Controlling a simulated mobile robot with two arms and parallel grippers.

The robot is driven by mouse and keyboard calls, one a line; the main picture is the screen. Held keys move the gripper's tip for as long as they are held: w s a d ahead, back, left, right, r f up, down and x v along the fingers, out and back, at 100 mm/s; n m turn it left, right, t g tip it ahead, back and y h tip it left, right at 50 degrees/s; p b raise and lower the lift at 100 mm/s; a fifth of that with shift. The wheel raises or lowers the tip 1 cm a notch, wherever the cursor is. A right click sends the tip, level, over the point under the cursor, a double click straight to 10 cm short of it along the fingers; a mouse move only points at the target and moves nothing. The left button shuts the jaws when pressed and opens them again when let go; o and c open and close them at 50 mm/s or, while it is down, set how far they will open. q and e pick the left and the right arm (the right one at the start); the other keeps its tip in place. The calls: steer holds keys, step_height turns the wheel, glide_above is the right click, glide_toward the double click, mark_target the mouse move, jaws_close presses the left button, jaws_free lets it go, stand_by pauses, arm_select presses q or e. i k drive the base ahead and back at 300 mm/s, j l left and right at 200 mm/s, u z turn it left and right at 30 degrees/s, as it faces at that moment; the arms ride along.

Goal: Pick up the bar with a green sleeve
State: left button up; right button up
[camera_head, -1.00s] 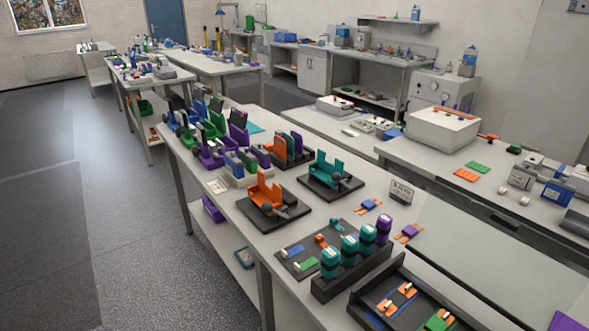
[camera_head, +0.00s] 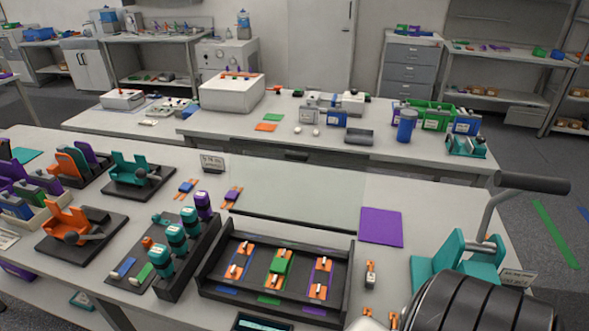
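The bar with a green sleeve (camera_head: 280,263) lies in the middle of a dark tray (camera_head: 204,268) on the near bench. It has orange ends, and a small light piece lies across it. To its left in the tray is an orange bar with a blue sleeve (camera_head: 238,261). To its right is an orange bar with a purple sleeve (camera_head: 321,276). I see neither of my grippers in the head view, and nothing covers the green-sleeved bar.
A dark rack with teal and purple capped holders (camera_head: 180,255) stands left of the tray. A teal fixture (camera_head: 452,262) with a tall lever is at the right, by a large black ribbed cylinder (camera_head: 480,305). A pale panel (camera_head: 300,193) lies behind the tray.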

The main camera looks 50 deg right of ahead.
mark_target(279, 267)
steer(key=z, duration=1.3)
